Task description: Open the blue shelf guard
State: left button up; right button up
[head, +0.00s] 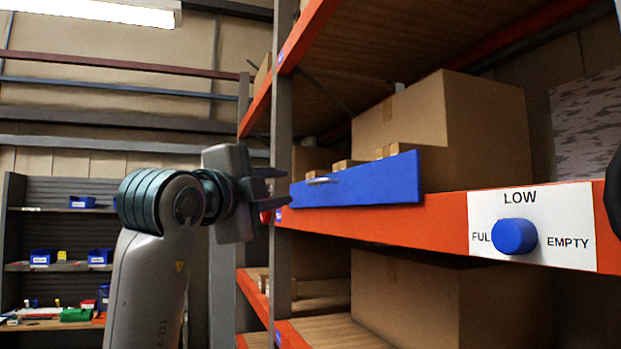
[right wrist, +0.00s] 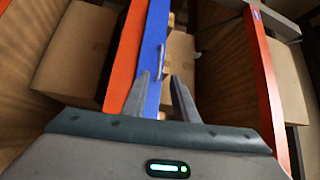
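The blue shelf guard (head: 370,183) is a long flat panel. It stands upright along the front edge of the orange shelf beam, in front of small boxes. A small metal handle (head: 322,181) is on its face near the left end. In the right wrist view the fingers are spread and empty, and the guard (right wrist: 152,40) and handle (right wrist: 160,58) appear beyond the fingertips.
The orange beam (head: 440,222) carries a white label (head: 575,210) with a blue knob (head: 514,236). Large cardboard boxes (head: 400,110) stand on the shelf behind. Another shelf unit (head: 70,235) stands at the far left.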

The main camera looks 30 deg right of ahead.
aim_at(313, 183)
jog(key=p+x, duration=0.7)
jog(key=x, duration=0.7)
jog(key=shift+d, duration=0.1)
grip_shut()
dwell(1.0)
